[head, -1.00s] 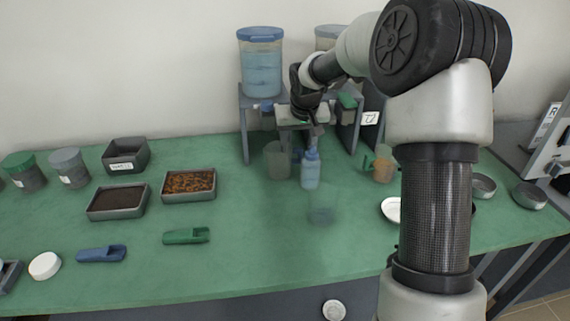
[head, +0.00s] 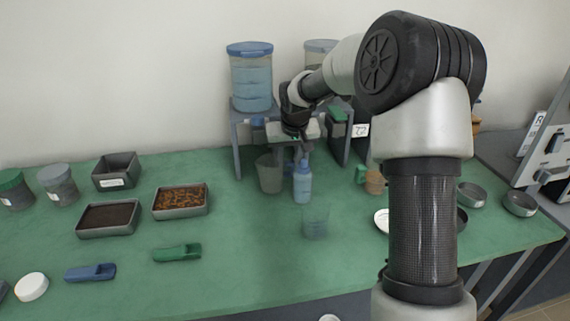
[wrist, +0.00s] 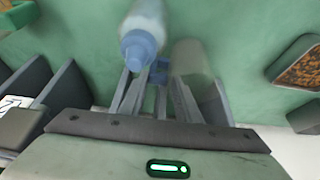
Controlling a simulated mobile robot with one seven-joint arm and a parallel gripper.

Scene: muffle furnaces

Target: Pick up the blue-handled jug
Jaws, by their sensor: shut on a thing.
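The blue-handled jug (head: 269,174) is a clear, greyish vessel at the back of the green bench, in front of the dispenser stand. In the wrist view the jug (wrist: 190,58) looks blurred and see-through, with its blue handle (wrist: 160,74) between my fingers. My gripper (wrist: 158,80) is shut on that handle. In the head view my gripper (head: 303,150) comes down from above, just right of the jug, with its fingertips partly hidden behind a blue-capped bottle (head: 302,185). I cannot tell whether the jug's base touches the bench.
The blue-capped bottle stands close beside the jug. A clear beaker (head: 315,223) is in front of it. A stand (head: 236,140) with a blue-lidded water tank (head: 251,80) is behind. Trays (head: 180,213) and scoops (head: 177,253) lie left; the bench between is clear.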

